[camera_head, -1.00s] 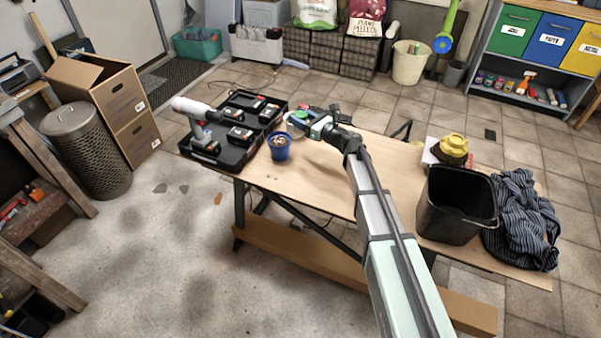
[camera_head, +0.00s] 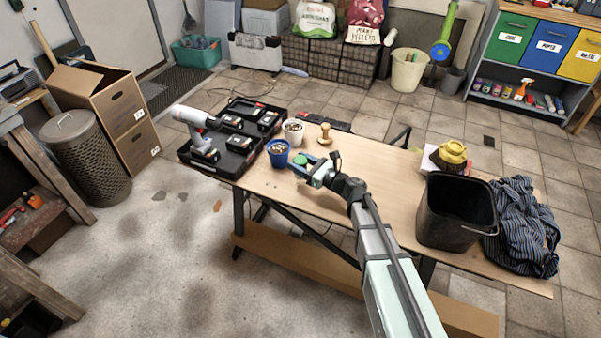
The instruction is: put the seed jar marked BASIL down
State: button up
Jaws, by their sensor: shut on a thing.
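A small jar with a green lid (camera_head: 300,158) is in my gripper (camera_head: 303,164), near the left end of the workbench top (camera_head: 330,205). Its label cannot be read, so I cannot tell BASIL from this view. My gripper is shut on it, and its fingers and body hide most of the jar. I cannot tell whether the jar's base touches the wood. A blue pot with brown contents (camera_head: 279,153) stands just left of the jar.
A white pot (camera_head: 293,132) and a wooden knobbed tool (camera_head: 325,136) stand behind. A black case with a drill and batteries (camera_head: 238,140) fills the left end. A black bucket (camera_head: 455,210), yellow-topped item (camera_head: 452,154) and striped cloth (camera_head: 524,225) are right. The middle is clear.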

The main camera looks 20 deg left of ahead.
jog(key=shift+f, duration=2.05)
jog(key=shift+f, duration=0.15)
jog(key=o, duration=1.1)
jog(key=shift+c, duration=0.2)
jog(key=shift+r, duration=0.2)
jog(key=d, duration=0.4)
jog(key=s+d, duration=0.1)
jog(key=d, duration=0.3)
jog(key=s+d, duration=0.1)
jog(key=d, duration=0.2)
jog(key=shift+s+d, duration=0.2)
jog(key=shift+d, duration=0.2)
